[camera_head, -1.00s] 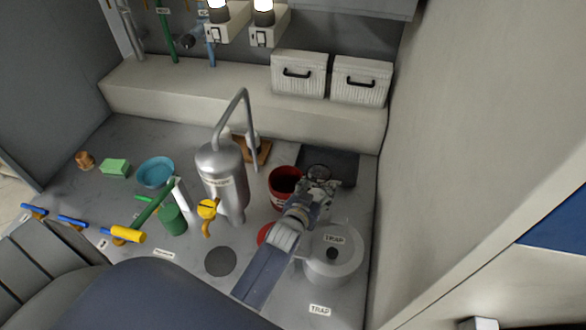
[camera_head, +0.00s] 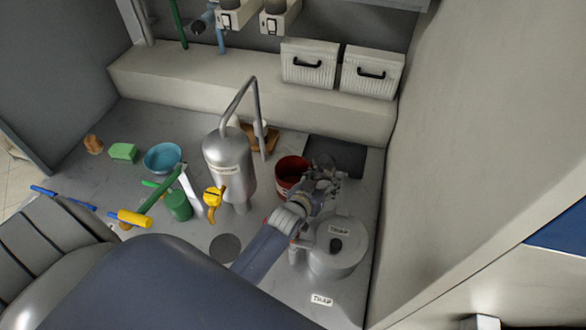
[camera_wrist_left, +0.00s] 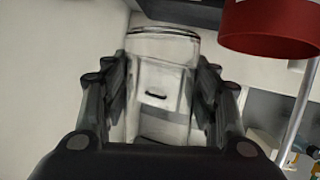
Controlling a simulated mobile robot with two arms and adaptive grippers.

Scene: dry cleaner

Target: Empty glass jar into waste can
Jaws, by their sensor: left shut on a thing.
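My left gripper (camera_head: 326,180) is shut on a clear glass jar (camera_wrist_left: 163,75), which lies between its fingers in the left wrist view. The jar is see-through, and pale shapes behind it show through. I cannot tell what is in it. In the head view the jar is small and hard to make out at the gripper. The red can (camera_head: 291,172), seemingly the waste can, stands just left of the gripper, with its dark opening facing up. It also shows in the left wrist view (camera_wrist_left: 270,28), apart from the jar. My right gripper is not in view.
A grey lidded trap (camera_head: 338,240) stands in front of the gripper. A steel tank (camera_head: 228,165) with a bent pipe (camera_head: 257,115) stands left of the can. A dark square (camera_head: 338,158) lies behind. A blue bowl (camera_head: 163,158) and green sponge (camera_head: 123,152) are farther left.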

